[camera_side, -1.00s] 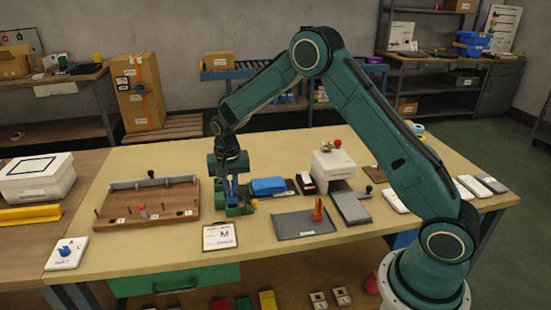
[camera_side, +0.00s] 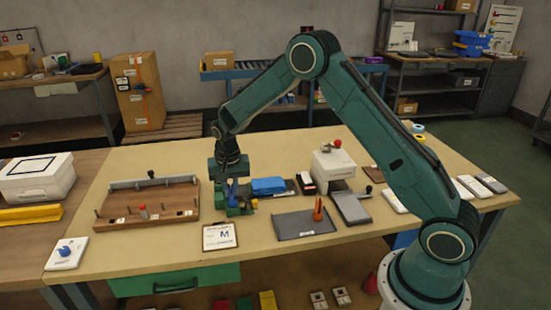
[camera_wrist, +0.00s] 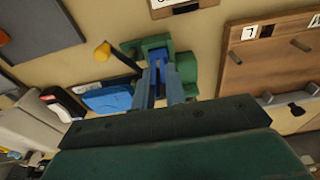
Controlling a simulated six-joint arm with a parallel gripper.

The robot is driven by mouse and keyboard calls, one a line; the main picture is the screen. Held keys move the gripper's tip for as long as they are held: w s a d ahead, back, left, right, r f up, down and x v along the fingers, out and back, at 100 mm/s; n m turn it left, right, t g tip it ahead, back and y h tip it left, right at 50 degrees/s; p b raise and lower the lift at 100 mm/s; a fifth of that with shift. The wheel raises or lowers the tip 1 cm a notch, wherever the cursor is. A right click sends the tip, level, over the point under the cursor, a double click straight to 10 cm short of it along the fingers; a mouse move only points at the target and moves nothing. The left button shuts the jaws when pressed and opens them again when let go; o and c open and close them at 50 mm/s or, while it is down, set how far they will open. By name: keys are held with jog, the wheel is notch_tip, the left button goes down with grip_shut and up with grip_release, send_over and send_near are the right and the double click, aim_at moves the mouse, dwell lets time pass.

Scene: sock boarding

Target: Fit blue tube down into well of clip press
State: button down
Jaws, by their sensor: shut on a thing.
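The green clip press (camera_side: 240,210) stands on the table beside the wooden board, with a yellow-knobbed lever at its right. In the wrist view its green body (camera_wrist: 186,68) shows around my fingertips. My gripper (camera_side: 233,187) points down right over the press. In the wrist view my gripper (camera_wrist: 161,80) is shut on the blue tube (camera_wrist: 158,60), which sits between the two fingers. The tube's lower end is at the press; the fingers and press body hide the well, so I cannot tell how deep it is.
A folded blue cloth (camera_side: 269,186) lies close to the right of the press. The wooden board with pegs (camera_side: 118,211) is close on the left.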

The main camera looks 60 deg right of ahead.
jog(key=shift+f, duration=1.25)
jog(key=c, duration=1.4)
grip_release()
jog(key=shift+o, duration=0.2)
notch_tip(320, 180, up, 14)
jog(key=s+a, duration=0.1)
jog(key=shift+s+a, duration=0.1)
jog(key=shift+s, duration=0.05)
